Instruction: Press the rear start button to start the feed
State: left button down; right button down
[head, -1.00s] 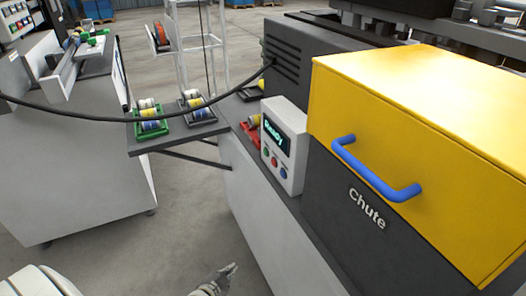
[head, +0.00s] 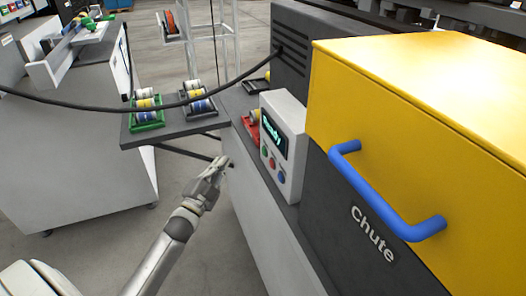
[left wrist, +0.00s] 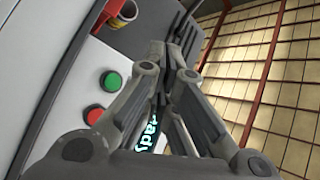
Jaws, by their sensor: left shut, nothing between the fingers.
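A light grey control box (head: 283,140) stands beside the yellow-lidded chute, with a lit display reading "Ready" (head: 272,134). Its row of buttons runs from a green button (head: 264,151) at the far end, through a red button (head: 271,162), to a blue button (head: 281,176) nearest me. No label on the buttons is readable. My left gripper (head: 224,163) is shut and empty, left of the box and apart from the buttons. In the left wrist view, the green button (left wrist: 111,81) and red button (left wrist: 94,114) show left of the fingers; the blue one is not visible. My right gripper is not in view.
The yellow chute cover (head: 420,110) with a blue handle (head: 385,195) fills the right. A black cable (head: 100,106) hangs across the left. Green (head: 146,118) and black (head: 199,106) trays with rolls sit on a shelf behind. Open floor lies left of the machine.

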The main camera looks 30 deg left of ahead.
aim_at(264, 152)
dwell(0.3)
pick_arm(q)
jog(key=w+d+b, duration=0.2)
jog(key=w+d, duration=0.3)
jog(key=w, duration=0.1)
jog(key=shift+w+d, duration=0.3)
jog(key=shift+d, duration=0.1)
dwell(1.4)
jog(key=shift+w+d, duration=0.25)
jog(key=shift+w, duration=0.1)
